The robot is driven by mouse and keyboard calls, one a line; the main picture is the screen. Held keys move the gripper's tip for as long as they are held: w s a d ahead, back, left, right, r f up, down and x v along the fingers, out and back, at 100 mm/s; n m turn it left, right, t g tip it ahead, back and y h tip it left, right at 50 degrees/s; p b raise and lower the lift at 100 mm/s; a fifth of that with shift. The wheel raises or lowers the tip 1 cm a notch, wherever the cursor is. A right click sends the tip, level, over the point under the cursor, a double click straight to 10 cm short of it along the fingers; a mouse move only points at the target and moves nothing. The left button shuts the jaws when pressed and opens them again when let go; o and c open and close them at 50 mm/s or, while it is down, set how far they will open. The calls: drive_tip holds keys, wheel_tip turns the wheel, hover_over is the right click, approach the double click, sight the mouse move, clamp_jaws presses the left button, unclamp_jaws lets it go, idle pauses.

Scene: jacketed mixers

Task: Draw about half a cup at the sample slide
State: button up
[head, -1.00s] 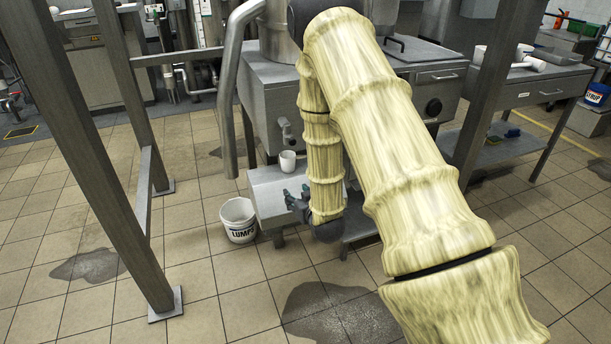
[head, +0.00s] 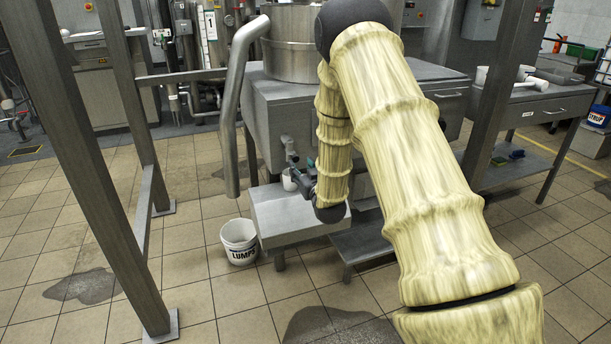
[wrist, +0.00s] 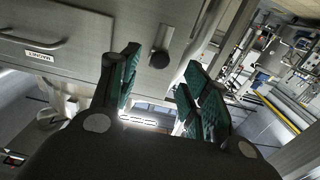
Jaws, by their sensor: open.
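My gripper (head: 293,160) is in front of the steel jacketed mixer, at the height of a small metal outlet fitting (head: 286,141), which may be the sample slide. In the wrist view its teal-padded fingers (wrist: 162,88) are spread apart with nothing between them. A white cup (head: 287,181) stands on the low steel step (head: 270,222) just below the fitting; my gripper partly covers it. I cannot tell whether the fingers touch the fitting or the cup. A dark round knob (wrist: 159,59) on a steel face shows beyond the fingers in the wrist view.
A white bucket marked LUMPS (head: 239,243) stands on the floor left of the step. A curved steel pipe (head: 236,90) hangs left of the mixer (head: 300,45). Steel posts (head: 95,160) stand at left and right (head: 505,85). Wet patches (head: 82,287) mark the floor.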

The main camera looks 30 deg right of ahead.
sight(296, 160)
drive_tip(key=shift+b+x, duration=0.3)
drive_tip(key=shift+x, duration=2.7)
drive_tip(key=shift+c, duration=0.2)
drive_tip(key=c, duration=0.8)
drive_tip(key=shift+o, duration=0.2)
